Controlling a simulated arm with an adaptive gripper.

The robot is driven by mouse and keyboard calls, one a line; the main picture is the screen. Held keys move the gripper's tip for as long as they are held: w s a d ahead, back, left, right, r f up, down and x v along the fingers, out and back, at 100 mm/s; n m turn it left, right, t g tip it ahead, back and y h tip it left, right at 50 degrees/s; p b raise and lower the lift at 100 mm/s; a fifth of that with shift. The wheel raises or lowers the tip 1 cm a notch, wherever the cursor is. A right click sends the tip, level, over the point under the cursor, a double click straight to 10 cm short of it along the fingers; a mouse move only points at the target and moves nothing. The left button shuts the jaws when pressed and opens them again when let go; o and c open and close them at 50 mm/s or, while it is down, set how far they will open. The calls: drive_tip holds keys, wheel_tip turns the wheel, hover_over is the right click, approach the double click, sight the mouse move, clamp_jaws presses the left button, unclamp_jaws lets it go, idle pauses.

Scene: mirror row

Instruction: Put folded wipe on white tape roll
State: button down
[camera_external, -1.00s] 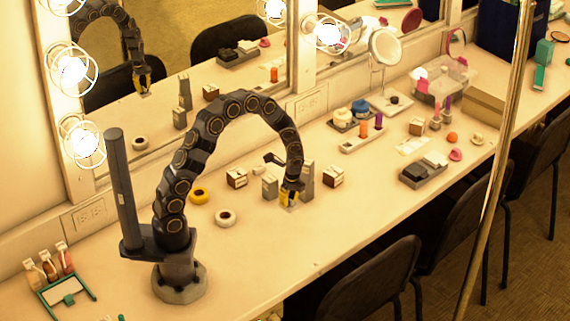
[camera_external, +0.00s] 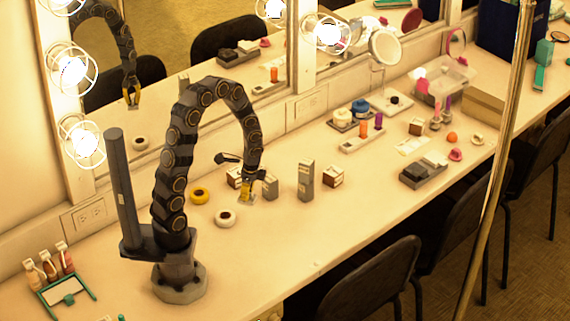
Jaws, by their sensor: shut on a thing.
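The white tape roll (camera_external: 225,218) lies flat on the counter, its dark hole facing up. My gripper (camera_external: 246,191), with yellow fingers, points down to the upper right of the roll in the external view. It is shut on a small pale piece, the folded wipe (camera_external: 247,200), which shows only in part at the fingertips. The wipe is apart from the white roll in the picture. Its exact height above the counter is hard to tell.
A yellow tape roll (camera_external: 199,195) lies up-left of the white one. A short grey box (camera_external: 270,187), a taller grey box (camera_external: 306,181) and a small brown-and-white box (camera_external: 333,176) stand to the right. Another small box (camera_external: 234,177) is partly behind my arm. The counter's front is clear.

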sight(224, 215)
drive_tip(key=w+a+f+n+g, duration=0.1)
drive_tip(key=w+a+n, duration=0.2)
drive_tip(key=a+n, duration=0.45)
drive_tip(key=shift+w+f, duration=0.1)
drive_tip(key=shift+f, duration=4)
drive_tip(key=c, duration=1.2)
unclamp_jaws()
drive_tip(key=shift+f, duration=0.1)
drive_tip(key=shift+o, duration=0.2)
